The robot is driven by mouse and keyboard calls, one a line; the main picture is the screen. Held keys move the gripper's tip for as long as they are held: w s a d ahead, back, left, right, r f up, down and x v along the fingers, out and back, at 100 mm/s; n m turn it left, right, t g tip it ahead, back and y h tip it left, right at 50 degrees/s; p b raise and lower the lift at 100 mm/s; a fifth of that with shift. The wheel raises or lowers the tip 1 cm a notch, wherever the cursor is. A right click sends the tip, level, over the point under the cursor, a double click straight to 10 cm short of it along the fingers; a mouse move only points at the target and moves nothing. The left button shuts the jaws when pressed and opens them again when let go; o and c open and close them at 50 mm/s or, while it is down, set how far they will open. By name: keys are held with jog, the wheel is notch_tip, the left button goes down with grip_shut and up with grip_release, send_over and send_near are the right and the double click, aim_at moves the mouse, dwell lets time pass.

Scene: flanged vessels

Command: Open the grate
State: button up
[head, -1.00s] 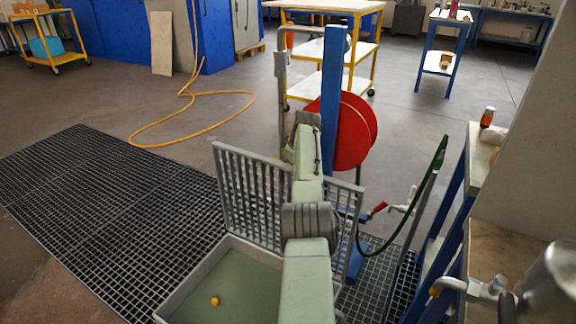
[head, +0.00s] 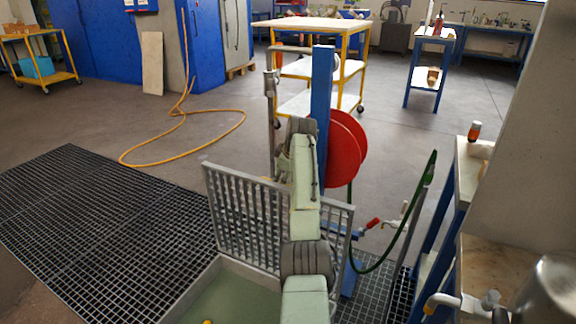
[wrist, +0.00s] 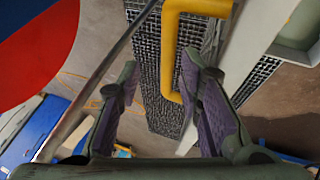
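The grate (head: 232,215), a grey barred panel, stands nearly upright at the far edge of a green-floored basin (head: 238,300). My arm passes in front of its right part and hides some bars. In the wrist view my gripper (wrist: 160,68) is open, its two dark fingers well apart with nothing clamped between them. A bent yellow bar (wrist: 172,55) shows beyond and between the fingertips; I cannot tell what it belongs to or whether it touches a finger. I cannot make out my gripper in the head view.
A red hose reel (head: 346,150) on a blue post (head: 323,100) stands just beyond the grate. A green hose (head: 408,232) hangs to the right, near a workbench. Floor grating (head: 100,225) lies left. A yellow cart (head: 318,30) stands behind; open floor lies between.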

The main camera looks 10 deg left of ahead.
jog(key=v, duration=0.6)
jog(key=shift+r, duration=0.2)
jog(key=shift+d, duration=0.1)
